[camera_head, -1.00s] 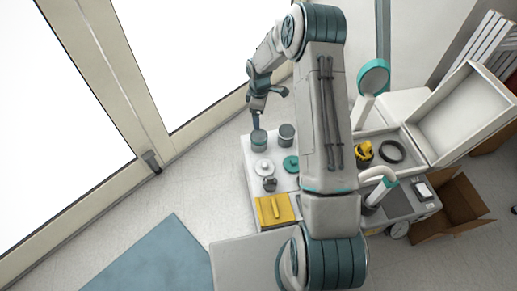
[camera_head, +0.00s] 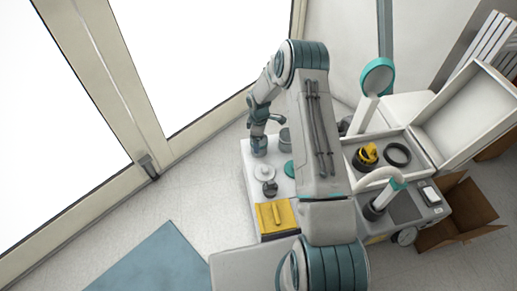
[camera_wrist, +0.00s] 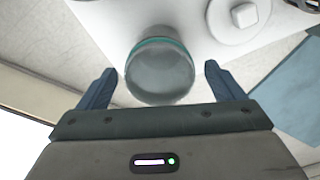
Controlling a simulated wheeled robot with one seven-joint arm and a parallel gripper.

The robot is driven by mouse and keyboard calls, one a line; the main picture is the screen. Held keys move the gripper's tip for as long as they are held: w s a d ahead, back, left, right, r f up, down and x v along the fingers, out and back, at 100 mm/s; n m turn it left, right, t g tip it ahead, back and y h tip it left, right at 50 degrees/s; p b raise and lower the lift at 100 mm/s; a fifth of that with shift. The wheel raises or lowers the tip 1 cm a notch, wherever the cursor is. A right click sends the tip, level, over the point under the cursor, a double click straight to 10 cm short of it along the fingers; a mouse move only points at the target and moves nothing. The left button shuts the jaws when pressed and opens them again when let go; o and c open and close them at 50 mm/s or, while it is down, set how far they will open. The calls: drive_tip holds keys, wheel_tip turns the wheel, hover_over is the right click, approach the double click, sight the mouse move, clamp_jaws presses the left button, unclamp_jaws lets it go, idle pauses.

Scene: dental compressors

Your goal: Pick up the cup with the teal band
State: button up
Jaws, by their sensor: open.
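The cup with the teal band (camera_wrist: 160,68) is a grey, see-through cup with a teal ring. In the wrist view it lies between the two blue fingers of my gripper (camera_wrist: 157,88), with a gap on each side. In the head view the cup (camera_head: 258,151) stands at the far left corner of the white table, partly under my gripper (camera_head: 262,130). My gripper is open and empty. I cannot tell how far the fingertips reach down around the cup.
A second grey cup (camera_head: 285,136) stands close to the right, partly hidden by my arm. A white lid (camera_head: 264,170), a small dark metal piece (camera_head: 270,188) and a yellow box (camera_head: 276,216) lie nearer on the table. Glass doors (camera_head: 200,60) are behind left.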

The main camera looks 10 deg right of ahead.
wheel_tip(320, 180, down, 3)
drive_tip(key=shift+f+b, duration=0.1)
drive_tip(key=shift+b, duration=0.25)
drive_tip(key=c, duration=1.1)
drive_tip(key=shift+o, duration=0.2)
